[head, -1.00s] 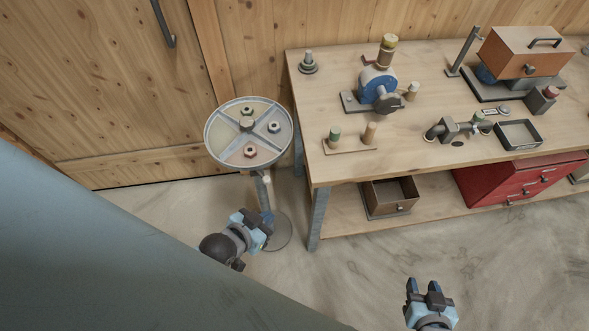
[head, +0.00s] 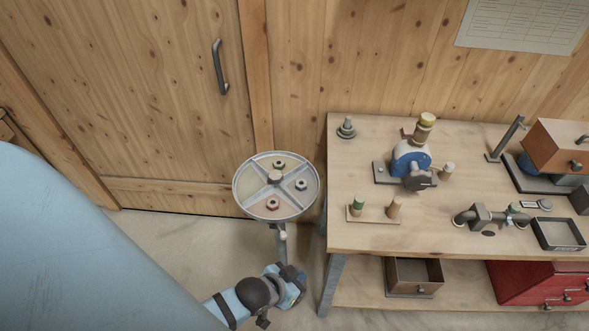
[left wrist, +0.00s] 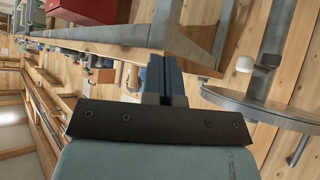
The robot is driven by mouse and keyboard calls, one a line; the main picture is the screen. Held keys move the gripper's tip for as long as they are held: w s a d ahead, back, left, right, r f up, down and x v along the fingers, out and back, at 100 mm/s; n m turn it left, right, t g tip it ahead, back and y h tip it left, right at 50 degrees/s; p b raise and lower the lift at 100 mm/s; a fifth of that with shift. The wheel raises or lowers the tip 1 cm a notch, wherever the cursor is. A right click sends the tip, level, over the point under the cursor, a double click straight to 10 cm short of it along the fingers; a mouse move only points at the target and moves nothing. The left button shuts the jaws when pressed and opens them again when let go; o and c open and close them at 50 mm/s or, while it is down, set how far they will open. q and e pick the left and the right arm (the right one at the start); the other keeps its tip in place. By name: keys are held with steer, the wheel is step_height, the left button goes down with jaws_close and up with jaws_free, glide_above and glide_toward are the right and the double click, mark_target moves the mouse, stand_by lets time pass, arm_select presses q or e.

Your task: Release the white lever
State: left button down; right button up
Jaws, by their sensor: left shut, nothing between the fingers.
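The white lever (head: 283,236) shows as a small pale knob just under the round divided tray, at its stand's post. In the left wrist view the pale knob (left wrist: 245,64) stands out beside the dark post, to the right of my fingers. My left gripper (head: 290,275) is below the tray in the head view, close to the stand. Its fingers (left wrist: 162,75) are shut and empty, with a visible gap to the knob in the left wrist view. The lower post is mostly hidden by the gripper. My right gripper is out of view.
The round tray (head: 244,194) holds several nuts in its sections. The wooden workbench (head: 350,236) stands close to its right, with a blue-wheeled device (head: 410,160), pegs and an open drawer box (head: 414,277) below. A wooden door (head: 130,110) is behind.

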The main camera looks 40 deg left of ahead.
mark_target(279, 229)
arm_select(q)
steer(key=w+a+r+n+g+y+p, duration=0.1)
steer(key=w+a+r+n+g+y, duration=0.2)
steer(key=w+r+n+g+y, duration=0.3)
steer(key=w+n+g+y, duration=0.2)
steer(key=w+n+y, duration=0.1)
steer(key=w, duration=0.1)
steer(key=shift+n+p, duration=0.4)
steer(key=shift+a, duration=0.15)
steer(key=s+p+x, duration=0.1)
steer(key=x, duration=0.9)
steer(key=shift+w, duration=0.35)
